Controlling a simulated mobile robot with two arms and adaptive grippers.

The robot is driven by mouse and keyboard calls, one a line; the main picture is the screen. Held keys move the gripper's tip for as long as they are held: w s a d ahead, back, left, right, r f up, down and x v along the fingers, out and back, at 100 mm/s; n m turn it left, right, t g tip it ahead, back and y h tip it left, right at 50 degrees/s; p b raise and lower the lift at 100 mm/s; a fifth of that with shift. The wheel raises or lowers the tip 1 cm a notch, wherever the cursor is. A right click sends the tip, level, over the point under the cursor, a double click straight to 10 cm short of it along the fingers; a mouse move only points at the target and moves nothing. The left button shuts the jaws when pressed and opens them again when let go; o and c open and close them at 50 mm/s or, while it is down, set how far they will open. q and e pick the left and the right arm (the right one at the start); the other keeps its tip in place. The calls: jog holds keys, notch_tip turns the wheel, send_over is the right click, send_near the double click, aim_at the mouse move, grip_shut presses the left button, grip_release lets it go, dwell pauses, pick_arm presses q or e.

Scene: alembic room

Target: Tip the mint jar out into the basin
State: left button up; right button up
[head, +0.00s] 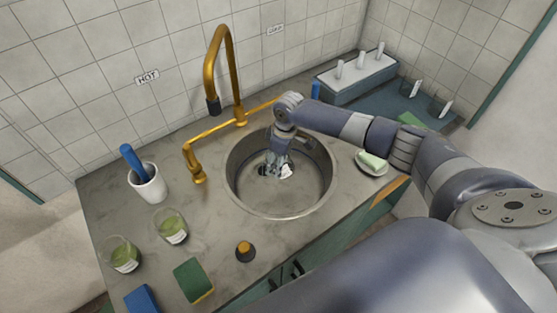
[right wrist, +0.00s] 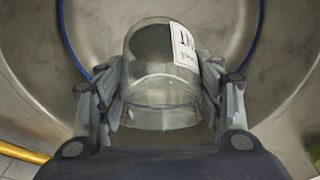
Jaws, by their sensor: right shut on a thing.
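My right gripper (head: 277,160) reaches down into the round steel basin (head: 235,192) and is shut on a clear glass jar (head: 285,172). In the right wrist view the jar (right wrist: 160,85) sits between both fingers of the gripper (right wrist: 162,100), with a white label (right wrist: 184,46) only partly readable. No contents show in it; the dark round patch seen through the glass looks like the drain behind. In the head view the gripper mostly hides the jar, so I cannot tell its exact tilt. My left gripper is not in view.
A brass tap (head: 221,60) rises behind the basin. A soap dish (head: 371,164) is right of the basin.

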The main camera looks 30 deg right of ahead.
jog(key=shift+s+d+t+y, duration=0.1)
jog(key=shift+t+y, duration=0.7)
jog(key=shift+t, duration=0.1)
jog(key=shift+t+y+b, duration=0.6)
jog(key=shift+t+y, duration=0.1)
jog(key=shift+t, duration=0.1)
jog(key=shift+r+t, duration=0.25)
jog(key=shift+t, duration=0.05)
jog(key=shift+w+r, duration=0.2)
jog(key=shift+w+d+r+p, duration=0.2)
jog(key=shift+w+r+p, duration=0.1)
jog(key=shift+r, duration=0.4)
jog(key=shift+w+d+r+p, duration=0.25)
jog(key=shift+w+r, duration=0.1)
jog(key=shift+r, duration=0.4)
jog(key=shift+w+d+r+p, duration=0.15)
jog(key=shift+w+r+p, duration=0.15)
jog(key=shift+r, duration=0.4)
